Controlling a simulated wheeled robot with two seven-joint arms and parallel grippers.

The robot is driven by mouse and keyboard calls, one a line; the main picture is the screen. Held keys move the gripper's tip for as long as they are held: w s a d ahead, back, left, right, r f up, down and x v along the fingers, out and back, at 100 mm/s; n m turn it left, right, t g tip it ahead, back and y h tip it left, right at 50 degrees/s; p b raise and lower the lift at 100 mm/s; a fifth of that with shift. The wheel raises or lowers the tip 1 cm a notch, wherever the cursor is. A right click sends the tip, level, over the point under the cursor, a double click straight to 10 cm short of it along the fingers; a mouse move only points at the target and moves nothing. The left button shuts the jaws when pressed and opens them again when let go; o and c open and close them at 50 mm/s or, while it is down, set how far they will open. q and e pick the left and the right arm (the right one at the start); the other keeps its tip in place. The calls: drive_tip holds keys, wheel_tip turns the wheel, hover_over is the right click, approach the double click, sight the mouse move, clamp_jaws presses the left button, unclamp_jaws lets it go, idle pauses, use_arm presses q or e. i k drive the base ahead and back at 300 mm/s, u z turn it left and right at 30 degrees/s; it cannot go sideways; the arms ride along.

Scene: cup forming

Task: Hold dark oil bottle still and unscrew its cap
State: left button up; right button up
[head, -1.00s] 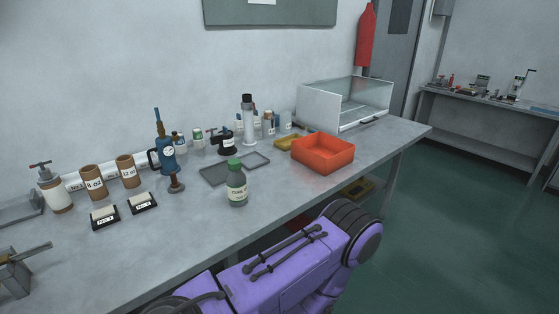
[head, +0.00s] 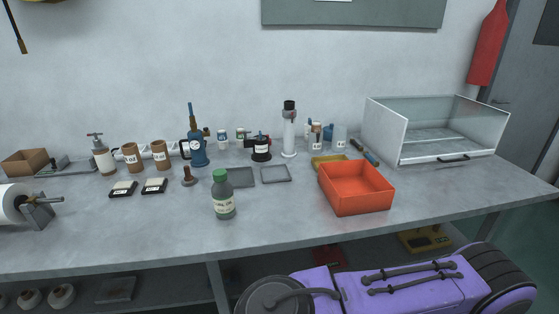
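The dark oil bottle (head: 224,201) stands upright near the front edge of the grey workbench, left of the orange bin. It is a dark grey-green bottle with a pale label whose text is too small to read for sure. Its green cap (head: 220,175) sits on top of the neck. Nothing touches the bottle. Neither of my grippers shows in the head view.
An orange bin (head: 357,188) stands right of the bottle, with a clear open case (head: 385,137) behind. Flat grey trays (head: 276,174) lie behind the bottle. Small black label blocks (head: 154,187) and brown cups (head: 132,157) stand to the left. The bench (head: 130,227) front left is bare.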

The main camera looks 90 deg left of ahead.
sight(222, 191)
drive_tip(key=u, duration=1.95)
